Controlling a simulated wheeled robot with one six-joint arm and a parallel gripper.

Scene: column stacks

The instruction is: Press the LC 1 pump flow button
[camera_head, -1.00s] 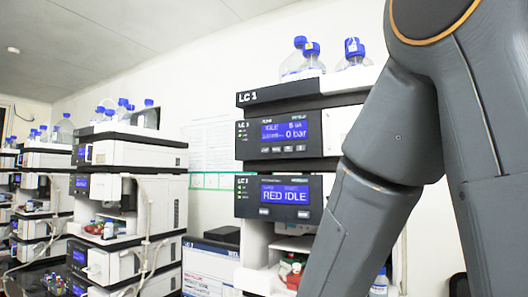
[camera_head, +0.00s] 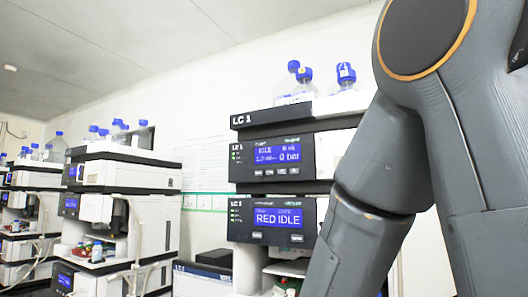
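The LC 1 stack (camera_head: 270,116) stands at the centre of the head view. Its upper module has a dark front panel with a blue screen (camera_head: 278,153) reading IDLE and 0 bar. A row of small buttons (camera_head: 276,172) lies under that screen; their labels are too small to read. The lower module has a blue screen (camera_head: 279,218) reading RED IDLE, with two small buttons below it. My arm crosses the right side and covers the right part of the stack. My gripper is outside the picture.
Blue-capped bottles (camera_head: 303,84) stand on top of the LC 1 stack. Other instrument stacks (camera_head: 125,205) with tubing stand to the left, with bottles on top. A dark box (camera_head: 214,257) and a white box sit between the stacks. A paper sheet hangs on the wall.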

